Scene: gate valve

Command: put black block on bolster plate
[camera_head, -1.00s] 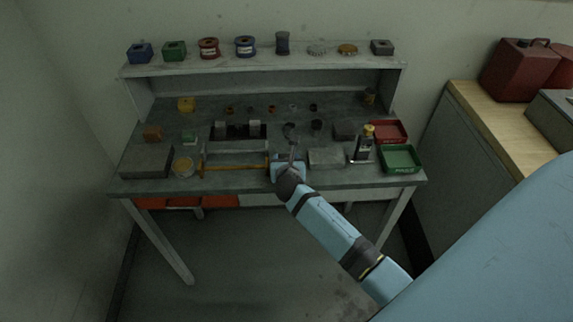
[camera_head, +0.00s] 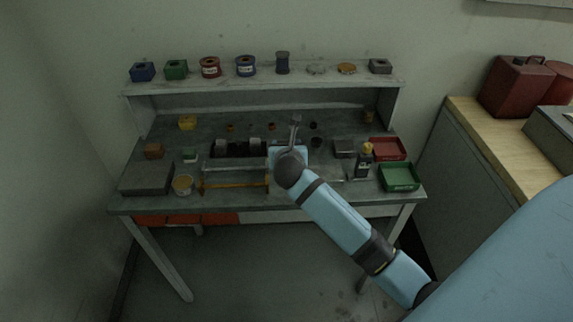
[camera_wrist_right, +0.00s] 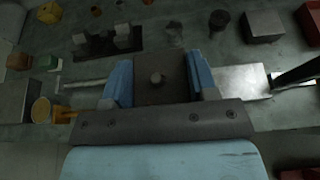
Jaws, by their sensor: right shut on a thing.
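A dark square block (camera_wrist_right: 174,92) with a round knob on top sits between the blue fingers of my right gripper (camera_wrist_right: 159,72) in the right wrist view. It looks like the black block, and the gripper is shut on it. In the head view my right gripper (camera_head: 289,153) is over the middle of the workbench; its wrist hides the held block there. A pale flat metal plate (camera_wrist_right: 242,80), probably the bolster plate, lies just right of the gripper in the wrist view. In the head view the arm mostly hides it. My left gripper is not in view.
On the workbench (camera_head: 225,203) are a dark fixture (camera_head: 238,148), a yellow-handled bar (camera_head: 235,184), a grey block (camera_head: 344,147), a yellow-capped bottle (camera_head: 364,162), a red tray (camera_head: 388,148) and a green tray (camera_head: 399,178). A raised shelf (camera_head: 265,76) with spools runs along the back.

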